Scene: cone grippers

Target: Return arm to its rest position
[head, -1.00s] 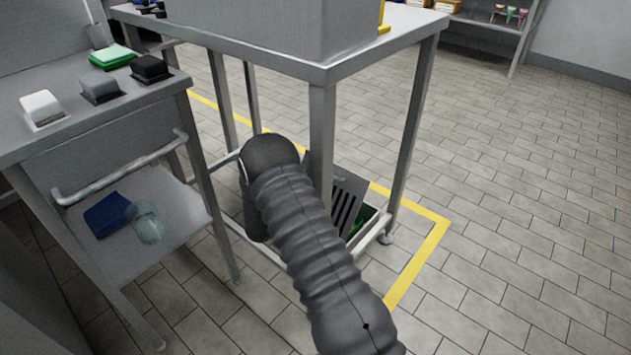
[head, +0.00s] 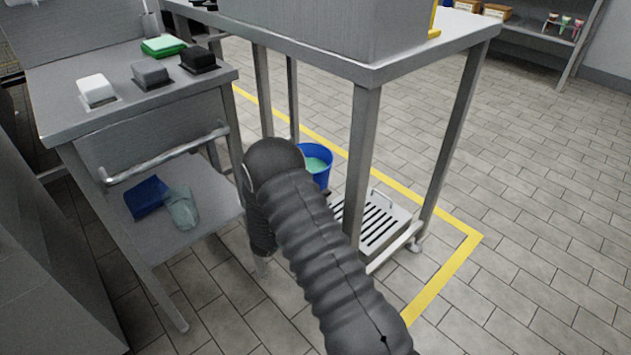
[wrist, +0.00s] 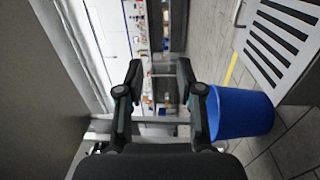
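My arm, in a dark ribbed sleeve, reaches from the lower middle of the head view towards the tables. My gripper is hidden there behind the arm. In the wrist view my gripper (wrist: 160,68) is open, its two dark fingers wide apart with nothing held between them. A blue bucket (wrist: 240,113) is close beside the right finger in that view; I cannot tell whether they touch. The bucket (head: 319,178) shows partly behind my arm in the head view. A slotted grate (head: 372,222) lies flat below the tall table; it also shows in the wrist view (wrist: 283,38).
The tall metal table (head: 440,40) stands over the grate, its legs close to my arm. Tiled floor (head: 540,200) is free at right.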

